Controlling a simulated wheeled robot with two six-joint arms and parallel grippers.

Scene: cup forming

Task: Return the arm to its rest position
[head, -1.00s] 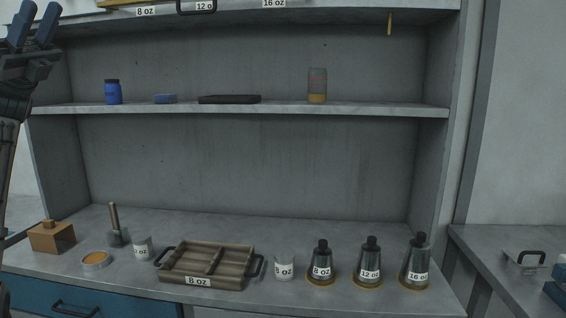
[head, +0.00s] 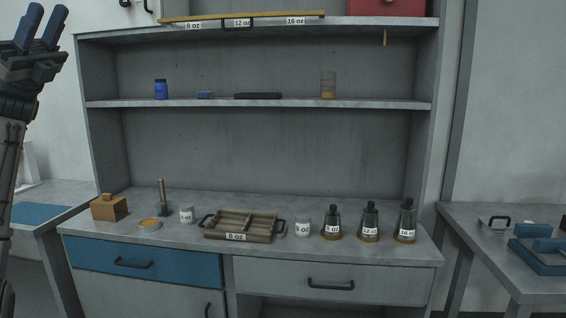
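My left gripper (head: 42,27) is raised at the upper left of the head view, in front of the wall and left of the shelf unit. Its two blue fingers point up with a gap between them, and nothing is held there. It is apart from the bench and all objects. The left arm runs down the left edge of the view. My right gripper is not in view.
The bench (head: 340,253) carries a brown block (head: 109,209), a wooden tray (head: 243,226), small cups and several dark cone-shaped formers (head: 369,222). A side table (head: 500,255) stands right, another (head: 60,192) left. Floor shows at lower left.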

